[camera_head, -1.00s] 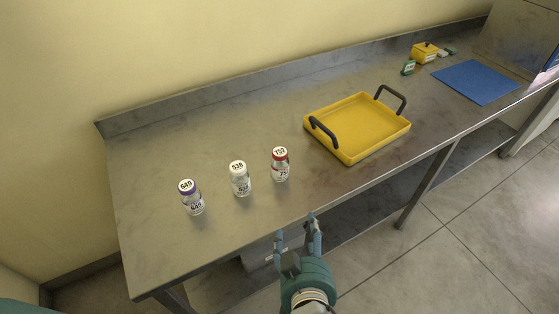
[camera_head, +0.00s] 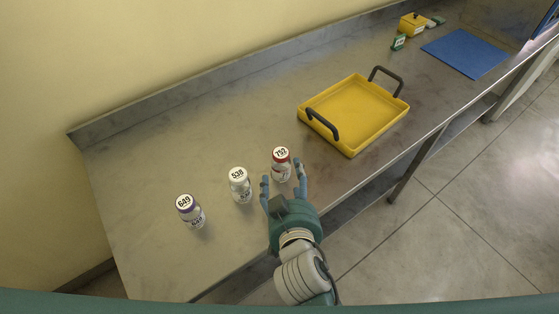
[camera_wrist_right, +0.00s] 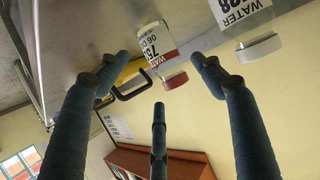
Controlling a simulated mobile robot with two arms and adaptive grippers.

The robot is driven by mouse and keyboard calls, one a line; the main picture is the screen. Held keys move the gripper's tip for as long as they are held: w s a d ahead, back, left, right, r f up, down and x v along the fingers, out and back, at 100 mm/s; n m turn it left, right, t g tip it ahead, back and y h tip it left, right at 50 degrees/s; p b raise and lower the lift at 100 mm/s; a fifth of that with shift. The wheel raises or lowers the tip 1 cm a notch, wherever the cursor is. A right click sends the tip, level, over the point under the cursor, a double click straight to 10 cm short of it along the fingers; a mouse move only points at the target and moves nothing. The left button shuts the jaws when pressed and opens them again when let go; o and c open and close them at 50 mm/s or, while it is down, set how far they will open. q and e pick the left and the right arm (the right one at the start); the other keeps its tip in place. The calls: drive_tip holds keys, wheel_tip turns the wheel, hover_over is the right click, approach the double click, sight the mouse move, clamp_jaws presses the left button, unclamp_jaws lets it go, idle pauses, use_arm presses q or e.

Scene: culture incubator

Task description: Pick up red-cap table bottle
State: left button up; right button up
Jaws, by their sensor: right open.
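The red-cap bottle (camera_head: 281,164) stands upright on the metal table, the rightmost of three bottles in the head view. My right gripper (camera_head: 282,174) is open at the table's front edge, its fingers pointing at the red-cap bottle, with one finger close to its right side. In the right wrist view the red-cap bottle (camera_wrist_right: 157,47) shows upside down beyond the spread fingers (camera_wrist_right: 155,70), and nothing is held. I cannot tell whether a finger touches it. My left gripper is not in view.
A white-cap bottle (camera_head: 239,185) stands just left of the red-cap bottle, and a purple-banded bottle (camera_head: 190,211) farther left. A yellow tray (camera_head: 352,142) with black handles is to the right. A blue mat (camera_head: 465,53) and a small yellow box (camera_head: 412,25) lie at the far right.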

sight(286, 170)
drive_tip(key=shift+w+f, duration=0.15)
drive_tip(key=shift+w, duration=0.25)
drive_tip(key=shift+w+f, duration=0.1)
drive_tip(key=shift+w, duration=0.15)
drive_tip(key=p+x, duration=0.1)
drive_tip(key=x, duration=0.3)
drive_tip(key=shift+w+f+p, duration=0.15)
drive_tip(key=shift+w+p, duration=0.1)
drive_tip(key=shift+p, duration=0.15)
drive_tip(key=shift+w+f, duration=0.2)
drive_tip(key=shift+w, duration=0.05)
drive_tip(key=shift+s, duration=0.1)
drive_tip(key=c, duration=1.1)
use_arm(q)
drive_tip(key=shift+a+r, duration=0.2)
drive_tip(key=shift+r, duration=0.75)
use_arm(e)
drive_tip(key=shift+o, duration=0.2)
